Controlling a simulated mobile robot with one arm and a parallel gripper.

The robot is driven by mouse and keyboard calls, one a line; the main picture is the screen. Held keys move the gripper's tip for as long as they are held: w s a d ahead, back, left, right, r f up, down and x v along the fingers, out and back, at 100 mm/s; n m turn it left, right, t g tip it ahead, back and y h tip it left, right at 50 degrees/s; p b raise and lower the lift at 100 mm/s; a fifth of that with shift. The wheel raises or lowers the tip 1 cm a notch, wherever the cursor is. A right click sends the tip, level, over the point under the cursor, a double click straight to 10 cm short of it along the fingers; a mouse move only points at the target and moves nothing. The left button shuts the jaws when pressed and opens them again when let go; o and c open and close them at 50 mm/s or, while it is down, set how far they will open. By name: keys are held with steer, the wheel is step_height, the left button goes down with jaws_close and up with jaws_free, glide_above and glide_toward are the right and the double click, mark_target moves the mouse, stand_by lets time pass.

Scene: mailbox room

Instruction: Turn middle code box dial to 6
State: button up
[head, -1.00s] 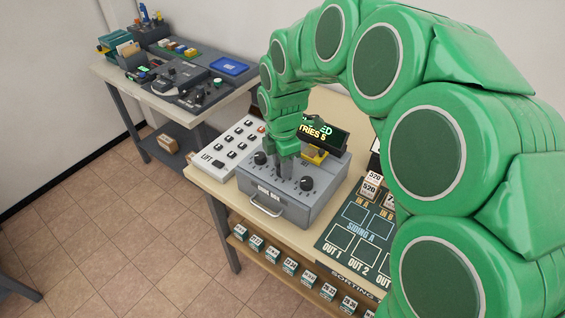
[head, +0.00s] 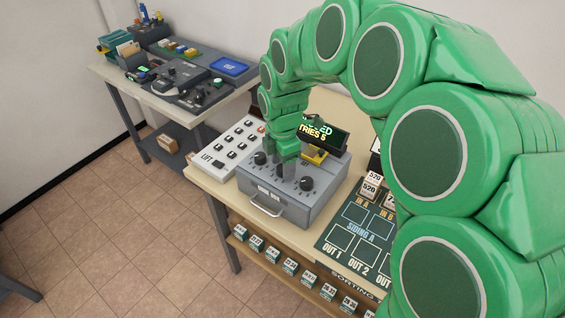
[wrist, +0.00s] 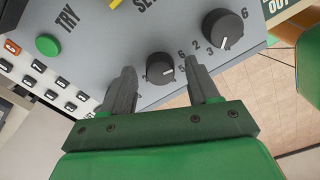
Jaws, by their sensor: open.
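The grey code box (head: 258,194) sits on the bench with a row of black dials on its top. Its left dial (head: 260,158) and right dial (head: 306,184) show in the head view; my gripper covers the middle one there. In the wrist view the middle dial (wrist: 160,67) lies between the open fingers of my gripper (wrist: 161,88), with gaps seen on both sides. Its white mark points toward the right finger; the number it meets is not clear. The right dial (wrist: 222,28) is just beyond. The left dial is hidden in the wrist view.
A green TRY button (wrist: 47,44) is on the box top. A lit display (head: 322,133) reading "TRIES 5" stands behind the box, partly hidden. A white LIFT keypad (head: 228,147) is close on the left, and a sorting board (head: 352,232) on the right.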

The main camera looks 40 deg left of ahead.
step_height(320, 180, up, 8)
steer(key=shift+f, duration=0.1)
stand_by(0.4)
steer(key=m, duration=0.4)
steer(key=shift+w, duration=0.1)
steer(key=m, duration=0.8)
steer(key=shift+m, duration=0.4)
steer(key=m, duration=0.3)
steer(key=shift+f+m, duration=0.35)
steer(key=shift+m, duration=0.05)
steer(key=shift+f, duration=3.8)
